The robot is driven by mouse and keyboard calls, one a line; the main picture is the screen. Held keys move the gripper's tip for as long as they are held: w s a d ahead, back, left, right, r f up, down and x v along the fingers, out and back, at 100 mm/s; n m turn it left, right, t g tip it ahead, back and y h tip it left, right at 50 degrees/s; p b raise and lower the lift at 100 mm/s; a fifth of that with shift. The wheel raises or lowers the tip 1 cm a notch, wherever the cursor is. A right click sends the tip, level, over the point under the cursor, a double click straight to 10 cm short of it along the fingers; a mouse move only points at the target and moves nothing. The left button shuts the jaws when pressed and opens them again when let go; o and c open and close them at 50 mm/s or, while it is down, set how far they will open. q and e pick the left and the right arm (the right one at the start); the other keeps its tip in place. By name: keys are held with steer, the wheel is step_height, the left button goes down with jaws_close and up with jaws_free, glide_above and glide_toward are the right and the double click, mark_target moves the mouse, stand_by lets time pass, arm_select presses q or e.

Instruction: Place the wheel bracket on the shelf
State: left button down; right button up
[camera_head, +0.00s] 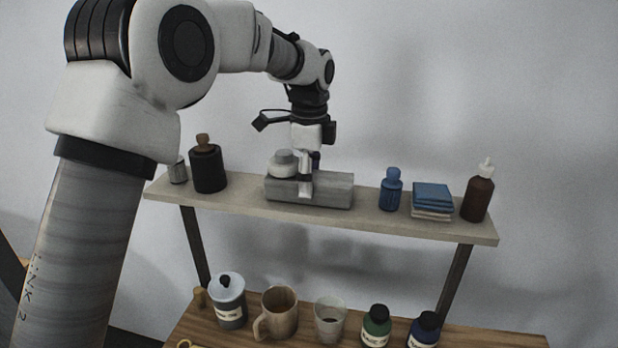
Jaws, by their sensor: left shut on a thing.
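The wheel bracket (335,190) looks like a long grey block with a pale round wheel-like part on its left end. It is at the middle of the upper shelf (430,224) and appears to rest on the board; I cannot tell whether a small gap is left under it. My left gripper (307,184) points down from above and is shut on the bracket near its middle, with one finger showing across the front face. The far finger is mostly hidden. My right gripper is not in view.
Left of the bracket stand a dark bottle (208,168) and a small grey jar (178,171). Right of it are a blue bottle (391,189), stacked blue cloths (432,198) and a brown dropper bottle (478,196). A lower wooden surface (480,338) holds mugs (279,312) and jars.

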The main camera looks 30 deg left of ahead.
arm_select(q)
steer(key=shift+c, duration=1.2)
jaws_free()
steer(key=shift+w+a+f, duration=0.3)
steer(key=shift+w+f, duration=0.05)
steer(key=shift+s+d+r, duration=0.25)
steer(key=shift+s+r, duration=0.1)
steer(key=shift+r, duration=0.1)
step_height(320, 180, up, 12)
steer(key=shift+w+f, duration=0.15)
steer(key=shift+a, duration=0.15)
